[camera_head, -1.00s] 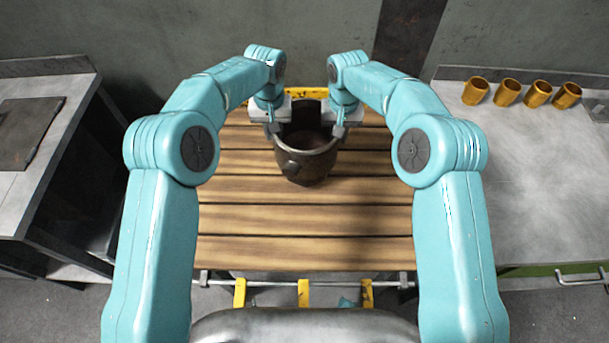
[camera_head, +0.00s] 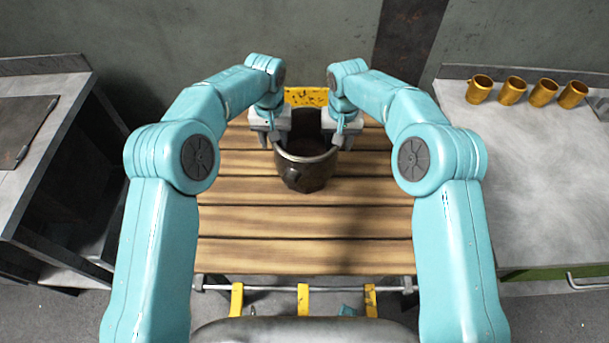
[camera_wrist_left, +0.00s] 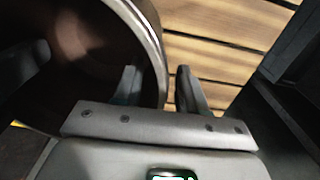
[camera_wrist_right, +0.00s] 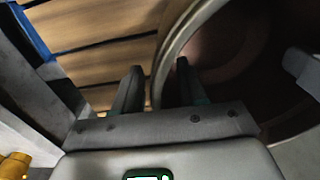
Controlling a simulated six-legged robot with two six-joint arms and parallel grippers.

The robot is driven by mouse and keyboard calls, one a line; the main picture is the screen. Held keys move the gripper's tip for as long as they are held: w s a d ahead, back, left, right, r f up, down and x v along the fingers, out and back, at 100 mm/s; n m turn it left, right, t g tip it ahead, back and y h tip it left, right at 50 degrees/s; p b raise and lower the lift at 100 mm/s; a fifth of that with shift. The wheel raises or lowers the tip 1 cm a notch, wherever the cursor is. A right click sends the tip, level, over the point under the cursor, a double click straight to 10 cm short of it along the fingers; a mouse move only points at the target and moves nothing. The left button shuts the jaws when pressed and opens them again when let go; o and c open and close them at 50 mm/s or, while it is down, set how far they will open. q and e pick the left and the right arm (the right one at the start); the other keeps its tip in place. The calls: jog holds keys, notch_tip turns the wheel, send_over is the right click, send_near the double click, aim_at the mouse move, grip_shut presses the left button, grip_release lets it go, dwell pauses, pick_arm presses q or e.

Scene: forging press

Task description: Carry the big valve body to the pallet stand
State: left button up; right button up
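The big valve body (camera_head: 307,180), a dark brown pot-like casting with a pale rim and a wide mouth, stands upright at the back middle of the wooden pallet stand (camera_head: 300,220). Its underside is hidden. My left gripper (camera_head: 268,138) is at the left of its rim, with one finger inside and one outside; gaps show beside the rim in the left wrist view (camera_wrist_left: 160,85). My right gripper (camera_head: 342,140) straddles the right side of the rim the same way, also with gaps, in the right wrist view (camera_wrist_right: 157,82). Both grippers look open.
A grey bench (camera_head: 500,180) on the right carries several brass mugs (camera_head: 512,90) at its back. A dark-framed table (camera_head: 60,90) stands on the left. A yellow plate (camera_head: 305,97) rises behind the valve body. The front planks are clear.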

pick_arm(q)
jog(key=shift+w+r, duration=0.1)
pick_arm(e)
jog(key=shift+w, duration=0.1)
pick_arm(q)
notch_tip(320, 180, up, 12)
jog(key=shift+f, duration=0.2)
jog(key=shift+s+r, duration=0.15)
jog(key=shift+s, duration=0.05)
pick_arm(e)
jog(key=shift+r, duration=0.2)
notch_tip(320, 180, up, 12)
jog(key=shift+f, duration=0.15)
pick_arm(q)
jog(key=shift+w, duration=0.1)
pick_arm(e)
jog(key=shift+f, duration=0.1)
